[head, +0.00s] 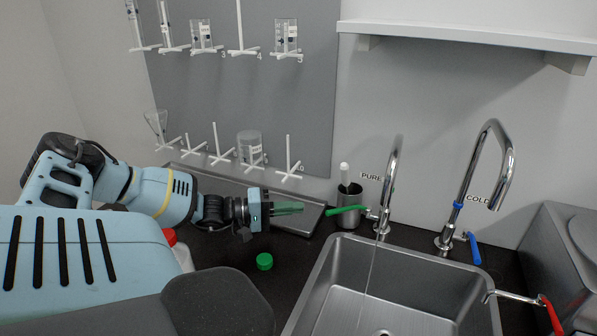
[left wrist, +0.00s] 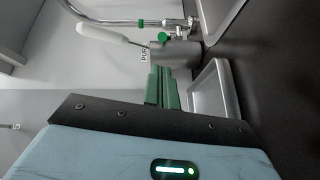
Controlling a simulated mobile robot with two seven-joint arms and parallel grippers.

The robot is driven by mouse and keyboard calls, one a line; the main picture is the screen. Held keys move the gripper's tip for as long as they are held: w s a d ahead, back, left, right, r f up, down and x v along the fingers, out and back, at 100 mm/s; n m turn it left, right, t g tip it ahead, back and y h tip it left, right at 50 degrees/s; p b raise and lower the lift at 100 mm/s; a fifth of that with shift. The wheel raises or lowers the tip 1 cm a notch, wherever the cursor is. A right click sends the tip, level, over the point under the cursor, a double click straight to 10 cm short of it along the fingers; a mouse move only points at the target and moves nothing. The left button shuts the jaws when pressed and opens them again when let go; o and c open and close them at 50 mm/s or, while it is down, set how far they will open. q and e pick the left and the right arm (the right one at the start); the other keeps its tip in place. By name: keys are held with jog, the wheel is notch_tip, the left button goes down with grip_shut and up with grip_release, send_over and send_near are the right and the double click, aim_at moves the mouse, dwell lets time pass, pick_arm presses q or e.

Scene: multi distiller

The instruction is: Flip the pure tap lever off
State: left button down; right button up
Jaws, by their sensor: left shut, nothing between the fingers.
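The pure tap (head: 390,185) is a chrome gooseneck behind the sink, beside the PURE label. Its green lever (head: 346,210) points left, roughly level. A thin stream runs from the spout into the sink. In the left wrist view the tap (left wrist: 110,21) lies sideways, and the lever (left wrist: 162,38) shows as a green end. My left gripper (head: 302,208), with green fingers, is shut and empty, just left of the lever's end with a small gap. Its fingers also show in the left wrist view (left wrist: 162,78). My right gripper is in neither view.
A metal cup (head: 348,215) with a white-handled brush stands behind the lever. The cold tap (head: 490,165) with a blue lever is to the right. A steel sink (head: 335,265) is in front. A grey tray (head: 300,222) lies below the drying rack. A green cap (head: 265,261) lies on the counter.

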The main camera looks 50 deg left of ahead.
pick_arm(q)
jog(key=b+x, duration=0.1)
jog(key=x, duration=0.1)
jog(key=b+x, duration=0.1)
jog(key=b, duration=0.1)
jog(key=b+x, duration=0.1)
jog(key=x, duration=0.1)
jog(key=shift+w+d+f, duration=0.2)
jog(key=shift+w+f, duration=0.05)
jog(key=shift+f, duration=0.15)
jog(key=shift+w+d+b, duration=0.15)
jog(key=shift+w+b, duration=0.2)
jog(key=shift+b, duration=0.2)
jog(key=shift+w+d+r+b, duration=0.15)
jog(key=shift+w+d+b, duration=0.2)
jog(key=shift+w+b, duration=0.2)
jog(key=shift+w+r, duration=0.1)
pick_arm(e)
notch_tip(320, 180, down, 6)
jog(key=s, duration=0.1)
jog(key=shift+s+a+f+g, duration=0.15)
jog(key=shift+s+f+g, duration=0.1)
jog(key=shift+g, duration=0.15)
